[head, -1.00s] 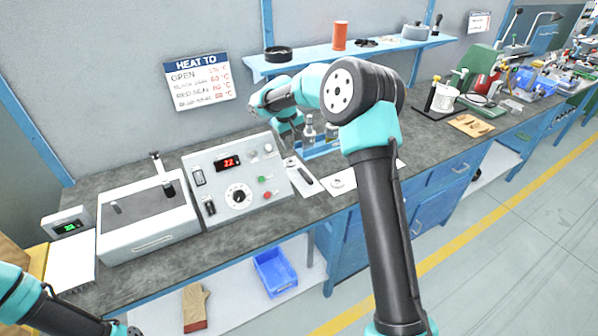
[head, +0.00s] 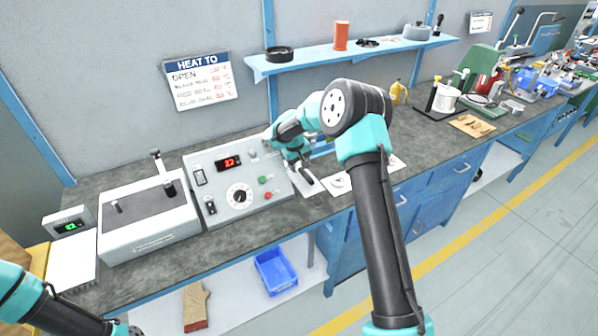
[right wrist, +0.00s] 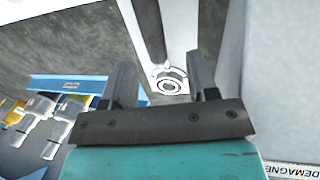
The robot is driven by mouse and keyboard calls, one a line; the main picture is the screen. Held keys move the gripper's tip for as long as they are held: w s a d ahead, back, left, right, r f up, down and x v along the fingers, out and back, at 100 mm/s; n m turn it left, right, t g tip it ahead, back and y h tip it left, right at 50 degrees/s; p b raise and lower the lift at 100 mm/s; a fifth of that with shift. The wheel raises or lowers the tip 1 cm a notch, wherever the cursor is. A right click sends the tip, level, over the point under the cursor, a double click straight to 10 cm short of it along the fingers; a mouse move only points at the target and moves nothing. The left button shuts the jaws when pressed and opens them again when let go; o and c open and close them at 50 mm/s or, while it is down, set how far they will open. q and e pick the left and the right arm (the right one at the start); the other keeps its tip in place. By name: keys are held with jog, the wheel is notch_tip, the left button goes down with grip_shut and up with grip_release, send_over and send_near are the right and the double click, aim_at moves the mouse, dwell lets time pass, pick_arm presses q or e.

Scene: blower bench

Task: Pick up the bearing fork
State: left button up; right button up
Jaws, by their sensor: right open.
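A dark, slim bar that looks like the bearing fork (right wrist: 148,30) shows in the right wrist view, running from the top edge down between my fingers. It lies over a white sheet with a ring-shaped mark or part (right wrist: 170,82) at its lower end. In the head view a dark tool, likely the same one, (head: 307,178) lies on the bench right of the grey control box. My right gripper (right wrist: 162,80) is open above it, one finger on each side, and holds nothing. Contact cannot be told.
The control box (head: 236,184) with knobs stands close left of my right gripper. Small clear bottles with gold parts (right wrist: 60,125) stand by a blue rack (right wrist: 75,83). A wall shelf (head: 350,56) runs behind. A white ring (head: 338,181) lies on paper to the right.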

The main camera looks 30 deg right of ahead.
aim_at(303, 172)
jog(key=shift+d+f, duration=0.25)
jog(key=shift+f, duration=0.6)
jog(key=shift+d+f, duration=0.2)
jog(key=shift+f, duration=0.6)
jog(key=shift+d+f, duration=0.25)
jog(key=shift+f, duration=0.6)
jog(key=shift+c, duration=0.3)
grip_shut()
